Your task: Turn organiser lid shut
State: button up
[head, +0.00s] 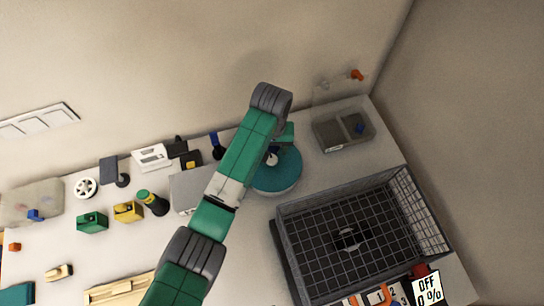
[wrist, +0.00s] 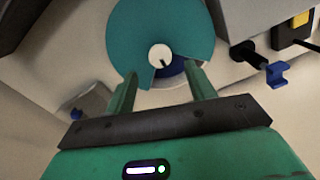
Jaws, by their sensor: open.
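The round organiser has a teal disc lid (wrist: 130,35) with a white knob (wrist: 160,55) at its centre. A wedge-shaped opening in the lid faces my gripper, and something blue (wrist: 172,69) shows inside it. In the head view the teal lid (head: 277,180) sits on a white round base, partly hidden by my arm. My gripper (wrist: 162,78) is open, its two fingertips at either side of the wedge opening, near the lid's edge. Whether a finger touches the lid I cannot tell.
A wire basket (head: 284,240) stands to the right front. A clear box (head: 330,147) with its see-through lid raised stands at the back right. A grey box (head: 185,188) and a dark-and-green cylinder (head: 153,203) are left of the organiser. A blue clip (wrist: 277,74) is near the gripper's right.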

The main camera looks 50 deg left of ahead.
aim_at(271, 159)
notch_tip(271, 159, down, 7)
jog(key=shift+f+b, duration=0.1)
jog(key=shift+b, duration=0.7)
grip_shut()
